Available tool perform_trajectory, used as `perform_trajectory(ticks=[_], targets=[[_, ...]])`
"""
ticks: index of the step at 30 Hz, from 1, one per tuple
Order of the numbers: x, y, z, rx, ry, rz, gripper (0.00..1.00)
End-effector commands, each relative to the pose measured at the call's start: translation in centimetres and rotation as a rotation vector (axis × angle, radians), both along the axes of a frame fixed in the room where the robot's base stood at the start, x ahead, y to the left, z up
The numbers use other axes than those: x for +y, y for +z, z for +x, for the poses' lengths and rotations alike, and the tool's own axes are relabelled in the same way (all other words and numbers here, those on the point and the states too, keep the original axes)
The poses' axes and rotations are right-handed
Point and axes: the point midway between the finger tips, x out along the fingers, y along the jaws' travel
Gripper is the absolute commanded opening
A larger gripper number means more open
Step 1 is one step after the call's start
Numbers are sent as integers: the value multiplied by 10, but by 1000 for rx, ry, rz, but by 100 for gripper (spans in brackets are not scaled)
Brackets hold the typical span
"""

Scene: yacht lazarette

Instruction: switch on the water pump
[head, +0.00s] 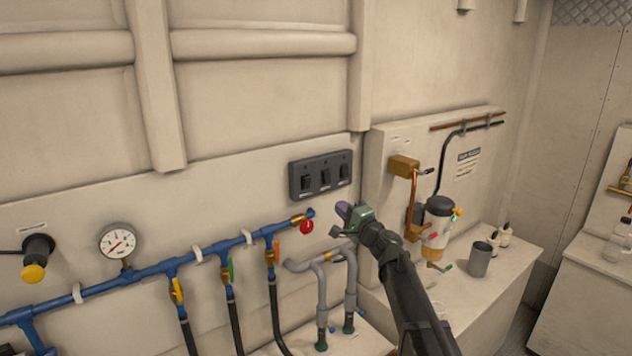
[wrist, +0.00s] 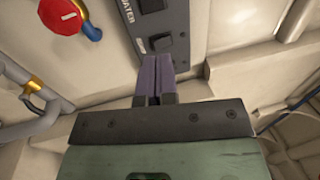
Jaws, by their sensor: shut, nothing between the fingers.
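A dark grey switch panel (head: 320,188) with three rocker switches is fixed to the wall in the head view. Its labels are too small to read there. In the wrist view, part of the panel (wrist: 180,20) shows at the top, with the word WATER beside a black rocker switch (wrist: 152,5) cut by the frame's top edge. I cannot tell its on or off position. My gripper (head: 343,209) is below the panel's right end, its purple fingers shut and empty. In the wrist view the fingertips (wrist: 157,58) point at the panel's lower end; contact cannot be told.
A red valve knob (head: 306,227) on the blue manifold pipe (head: 205,250) sits just left of my gripper. Grey pipes (head: 320,262) run below. The wall above the panel is clear.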

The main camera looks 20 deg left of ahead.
Motion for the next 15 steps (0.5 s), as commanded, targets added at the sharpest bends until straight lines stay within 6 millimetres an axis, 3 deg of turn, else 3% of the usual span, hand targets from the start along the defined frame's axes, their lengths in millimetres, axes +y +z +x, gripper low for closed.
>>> perform_trajectory(ticks=[10, 15], targets=[[3, 1, 1, -3, 3, -3, 0], [18, 5, 12, -4, 4, -3, 0]])
